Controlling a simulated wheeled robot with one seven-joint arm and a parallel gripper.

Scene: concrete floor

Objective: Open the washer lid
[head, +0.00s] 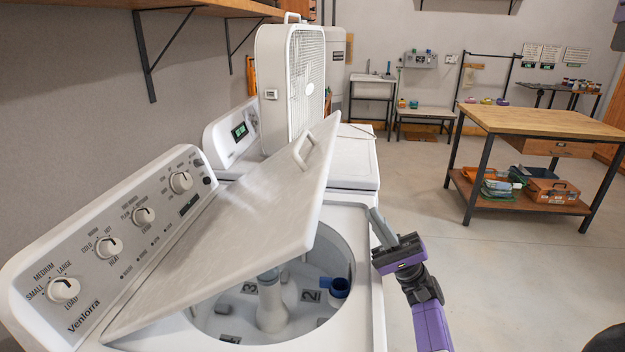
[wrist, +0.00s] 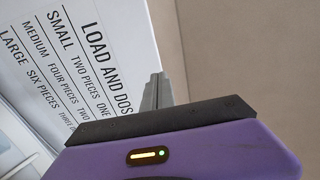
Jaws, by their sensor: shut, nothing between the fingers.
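The white washer lid (head: 225,225) is partly open, tilted up over the tub from its hinge side near the control panel. A handle (head: 303,150) shows at its far edge. The washer (head: 363,300) has its tub opening partly uncovered, with an agitator (head: 271,300) and a blue cup-like thing (head: 338,287) inside. My gripper (head: 380,226) is shut and empty, just right of the opening and apart from the lid's raised edge. In the wrist view, the closed fingers (wrist: 156,90) show beside a white panel with printed load text (wrist: 75,60), which appears to be the lid's underside.
A second white machine (head: 350,160) stands behind the washer with a box fan (head: 300,80) on it. A wall shelf (head: 190,8) hangs above. A wooden workbench (head: 550,122) stands to the right. The concrete floor (head: 500,270) between is clear.

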